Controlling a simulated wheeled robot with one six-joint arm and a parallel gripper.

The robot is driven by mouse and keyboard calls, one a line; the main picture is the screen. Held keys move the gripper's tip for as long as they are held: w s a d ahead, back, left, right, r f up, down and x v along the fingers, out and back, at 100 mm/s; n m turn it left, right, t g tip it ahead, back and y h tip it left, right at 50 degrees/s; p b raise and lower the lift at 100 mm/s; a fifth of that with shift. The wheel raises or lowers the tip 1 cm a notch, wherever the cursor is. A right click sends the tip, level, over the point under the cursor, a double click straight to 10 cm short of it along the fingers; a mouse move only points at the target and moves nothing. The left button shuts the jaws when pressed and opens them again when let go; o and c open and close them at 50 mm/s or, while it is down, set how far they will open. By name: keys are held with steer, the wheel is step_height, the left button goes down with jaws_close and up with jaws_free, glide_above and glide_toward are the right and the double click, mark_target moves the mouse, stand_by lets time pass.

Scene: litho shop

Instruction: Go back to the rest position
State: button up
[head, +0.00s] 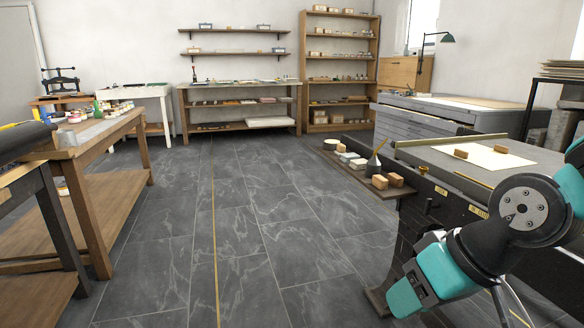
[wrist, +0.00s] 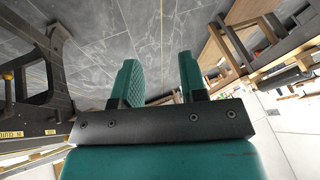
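In the wrist view my gripper (wrist: 157,82) shows two green fingers standing apart with nothing between them. Dark floor tiles show beyond the fingertips. In the head view my teal and black arm is at the lower right, in front of the litho press table; my gripper cannot be made out there.
The press bed (head: 480,158) carries a pale sheet and small wooden blocks. A wooden workbench (head: 98,132) stands at left. Wall shelves (head: 340,70) and a drawer cabinet (head: 420,119) stand behind. The floor (head: 215,215) between is clear.

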steer(key=s+a+r+n+g, duration=0.1)
steer(key=s+r+n+g, duration=0.2)
steer(key=s, duration=0.7)
step_height(320, 180, up, 28)
steer(key=p, duration=2.8)
steer(key=shift+w+h, duration=0.25)
steer(key=shift+h, duration=0.15)
